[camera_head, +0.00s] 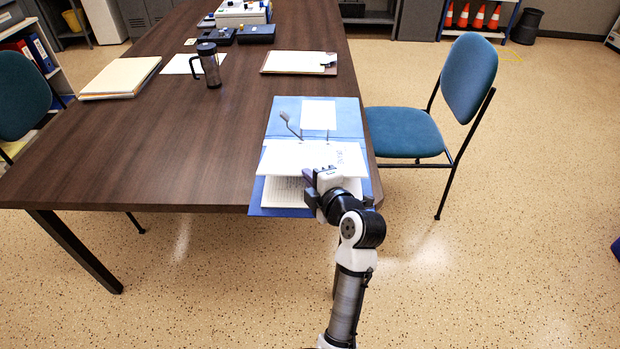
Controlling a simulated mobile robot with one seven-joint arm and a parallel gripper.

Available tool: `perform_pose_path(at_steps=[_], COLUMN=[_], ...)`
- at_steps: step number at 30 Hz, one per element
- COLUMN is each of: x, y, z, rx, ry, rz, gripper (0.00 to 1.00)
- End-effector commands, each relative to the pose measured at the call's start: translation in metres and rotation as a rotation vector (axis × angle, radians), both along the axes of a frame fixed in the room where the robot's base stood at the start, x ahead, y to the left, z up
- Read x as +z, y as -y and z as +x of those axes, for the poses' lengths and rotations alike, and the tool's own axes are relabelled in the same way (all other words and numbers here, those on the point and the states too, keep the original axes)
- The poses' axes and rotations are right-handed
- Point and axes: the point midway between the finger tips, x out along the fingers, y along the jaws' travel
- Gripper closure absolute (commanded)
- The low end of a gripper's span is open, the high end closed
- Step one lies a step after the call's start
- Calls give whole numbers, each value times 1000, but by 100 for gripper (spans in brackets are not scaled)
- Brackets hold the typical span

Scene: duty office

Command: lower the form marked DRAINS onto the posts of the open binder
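The open blue binder (283,108) lies at the table's right front edge. A metal lever and a thin post (328,135) show near its middle. A white form (285,157) with dark lettering on its right side, too small to read surely, lies level over the front half. Its far edge is close to the posts; I cannot tell whether its holes are around them. My gripper (322,178) is at the form's front edge and appears shut on it. The fingertips are partly hidden by the gripper body. Printed sheets (284,190) lie in the binder under the form.
A blue chair (405,132) is close to the table's right side. The table left of the binder is clear.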

Motion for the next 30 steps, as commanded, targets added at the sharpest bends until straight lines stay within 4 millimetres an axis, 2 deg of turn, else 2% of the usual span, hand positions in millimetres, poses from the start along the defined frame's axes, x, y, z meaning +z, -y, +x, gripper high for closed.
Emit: perform_pose_path(at_steps=[30], x=[-5], y=[0], z=[0], rx=[0], ry=[1], rz=[0], gripper=[100])
